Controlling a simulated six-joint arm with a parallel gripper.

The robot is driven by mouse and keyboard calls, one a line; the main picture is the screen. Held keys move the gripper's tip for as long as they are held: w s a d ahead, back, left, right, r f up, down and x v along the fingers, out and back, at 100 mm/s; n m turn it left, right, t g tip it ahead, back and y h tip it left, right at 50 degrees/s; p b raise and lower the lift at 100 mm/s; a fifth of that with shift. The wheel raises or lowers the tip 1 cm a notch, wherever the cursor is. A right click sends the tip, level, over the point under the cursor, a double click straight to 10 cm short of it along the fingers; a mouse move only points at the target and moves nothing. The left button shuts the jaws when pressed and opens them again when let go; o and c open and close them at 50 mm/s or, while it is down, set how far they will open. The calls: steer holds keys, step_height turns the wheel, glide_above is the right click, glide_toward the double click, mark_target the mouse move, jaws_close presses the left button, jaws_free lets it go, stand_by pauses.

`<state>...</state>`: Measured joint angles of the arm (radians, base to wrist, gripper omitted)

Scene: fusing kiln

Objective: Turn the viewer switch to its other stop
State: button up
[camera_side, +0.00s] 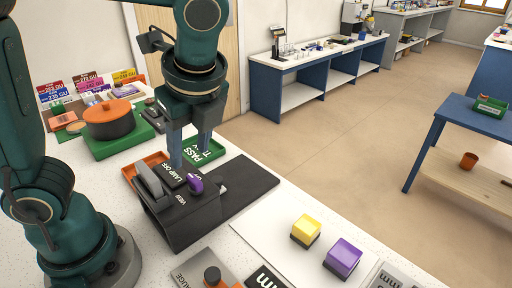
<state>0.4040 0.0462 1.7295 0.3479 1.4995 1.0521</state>
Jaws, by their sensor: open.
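The viewer (190,224) is a dark box on the white speckled worktop, below the middle of my arm. Its top carries a plate reading "LAMP OFF" (173,175), a "VIEW" label and a purple knob (195,184), which looks like the switch. A grey upright piece (148,181) stands at its left. My gripper (189,158) points down over the back of the viewer, jaws apart and empty, behind the knob in the picture. Whether a fingertip touches the viewer cannot be told.
A green "PASS" tray (216,153) and an orange tray (130,171) lie close behind the viewer. A dark mat (246,180) lies right of it. A yellow block (306,230) and purple block (343,256) stand on a white board.

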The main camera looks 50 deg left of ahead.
mark_target(194, 178)
steer(key=shift+w+d+f+m, duration=0.15)
steer(key=shift+d+f+m, duration=0.15)
steer(key=shift+d+f, duration=0.3)
steer(key=shift+f, duration=0.3)
steer(key=shift+x, duration=2.3)
jaws_close()
